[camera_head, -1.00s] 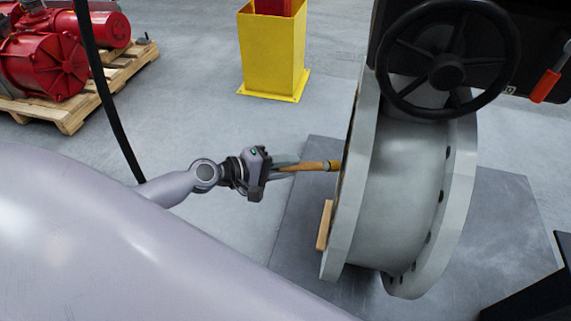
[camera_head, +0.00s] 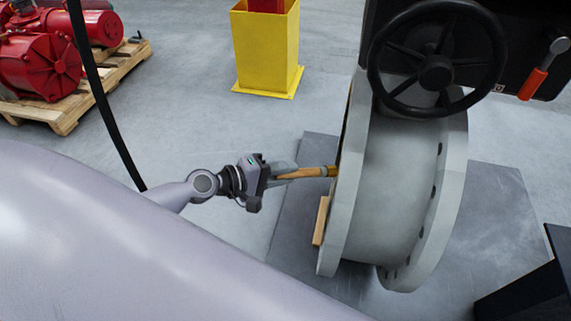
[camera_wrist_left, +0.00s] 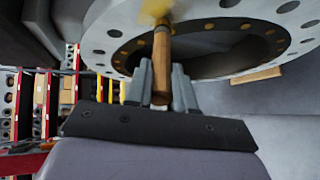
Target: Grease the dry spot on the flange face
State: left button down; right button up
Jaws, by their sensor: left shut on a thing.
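My left gripper (camera_head: 285,172) is shut on the wooden handle of a brush (camera_head: 310,173), held about level and pointing right at the flange. In the left wrist view the brush handle (camera_wrist_left: 161,65) stands between the two fingers (camera_wrist_left: 160,85). Its yellowish bristle end (camera_wrist_left: 155,10) is at the flange face (camera_wrist_left: 105,38), near the top edge of the picture. I cannot tell if it touches. Yellowish patches show on the face around the bolt holes. In the head view the flange (camera_head: 350,200) is seen nearly edge-on, so its face is hidden. My right gripper is not in view.
A black handwheel (camera_head: 436,72) sits above the valve body, with a red-handled lever (camera_head: 533,84) to its right. A wooden block (camera_head: 321,221) is by the flange's lower left. A yellow post base (camera_head: 267,50) and a pallet (camera_head: 85,95) with red machines stand behind.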

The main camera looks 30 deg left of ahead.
pick_arm(q)
jog(key=shift+s+d+r+p, duration=0.35)
jog(key=shift+s+r+p, duration=0.1)
jog(key=shift+s, duration=0.3)
jog(key=shift+w+a+r, duration=0.3)
jog(key=shift+w+r, duration=0.15)
jog(key=shift+w, duration=0.1)
jog(key=s, duration=0.2)
jog(key=s+d+p, duration=0.1)
jog(key=s, duration=0.1)
jog(key=shift+s+d, duration=0.15)
jog(key=shift+s, duration=0.25)
dwell(1.7)
